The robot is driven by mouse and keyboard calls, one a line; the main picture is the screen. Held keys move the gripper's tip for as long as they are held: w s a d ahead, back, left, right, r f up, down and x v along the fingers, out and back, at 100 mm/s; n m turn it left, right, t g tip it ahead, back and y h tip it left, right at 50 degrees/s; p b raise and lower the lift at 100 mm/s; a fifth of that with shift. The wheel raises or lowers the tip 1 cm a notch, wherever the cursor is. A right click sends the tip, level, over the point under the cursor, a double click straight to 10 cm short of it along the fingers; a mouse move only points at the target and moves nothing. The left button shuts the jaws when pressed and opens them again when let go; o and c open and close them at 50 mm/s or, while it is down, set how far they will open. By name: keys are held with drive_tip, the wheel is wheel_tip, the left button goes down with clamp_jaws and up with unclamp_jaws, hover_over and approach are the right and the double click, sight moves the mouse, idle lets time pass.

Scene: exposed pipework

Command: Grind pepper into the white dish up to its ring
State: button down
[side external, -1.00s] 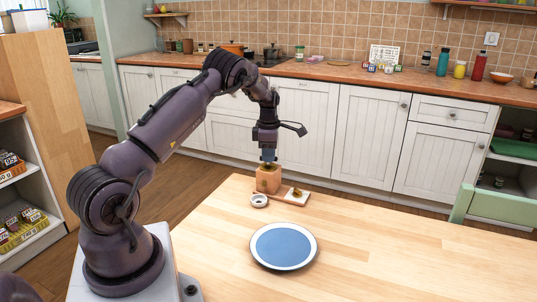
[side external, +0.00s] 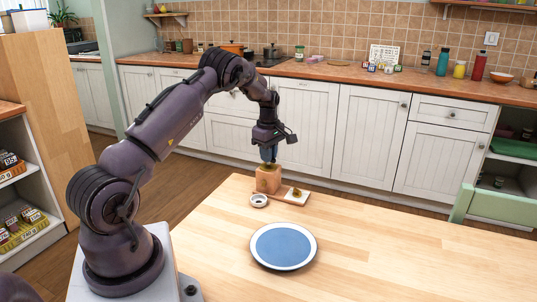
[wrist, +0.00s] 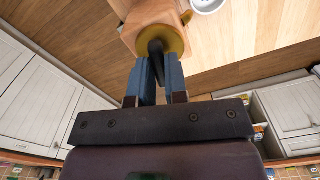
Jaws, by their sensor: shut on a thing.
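The pepper mill is a square wooden block (side external: 268,180) at the far edge of the table. In the wrist view the mill (wrist: 152,14) has a round brass top (wrist: 172,40) and a dark handle piece (wrist: 156,46). My gripper (side external: 268,161) is above the mill, its blue fingers (wrist: 158,68) shut on the dark handle. The small round white dish (side external: 259,201) stands on the table just in front of the mill. Part of it shows at the top edge of the wrist view (wrist: 208,5). Its contents and ring are too small to make out.
A large blue plate with a white rim (side external: 284,246) is nearer on the wooden table (side external: 400,258). The table's right side is clear.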

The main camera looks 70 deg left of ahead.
drive_tip(key=m, duration=0.7)
drive_tip(key=shift+a, duration=0.1)
drive_tip(key=m, duration=0.6)
drive_tip(key=shift+m, duration=0.4)
drive_tip(key=m, duration=1)
drive_tip(key=shift+r+m, duration=0.1)
drive_tip(key=shift+m, duration=0.3)
drive_tip(key=c, duration=1.1)
unclamp_jaws()
drive_tip(key=shift+c, duration=0.2)
